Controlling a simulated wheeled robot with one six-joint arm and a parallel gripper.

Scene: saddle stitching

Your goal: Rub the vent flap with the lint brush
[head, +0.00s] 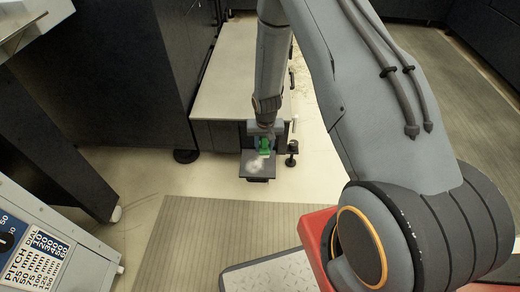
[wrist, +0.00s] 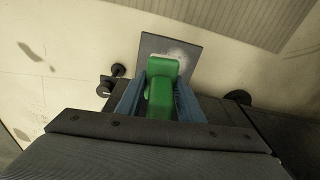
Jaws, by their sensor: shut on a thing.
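My gripper (wrist: 158,100) is shut on a green lint brush (wrist: 162,85), which sits between its blue fingers in the wrist view. In the head view the lint brush (head: 265,146) shows small and green below the end of my arm. The vent flap (head: 258,168) is a dark square plate with a pale, dusty patch on it. It sticks out from the front of a low cabinet. In the wrist view the brush overlaps the vent flap (wrist: 150,43), and the pale patch shows at the brush's far end. I cannot tell whether the brush touches the flap.
The low cabinet (head: 235,75) has a light top. A small dark knob-like fitting (head: 292,150) stands right of the flap. A tall dark cabinet (head: 135,65) is at the left. A grey panel with a pitch dial (head: 35,250) is at the lower left. Ribbed matting (head: 200,235) covers the floor in front.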

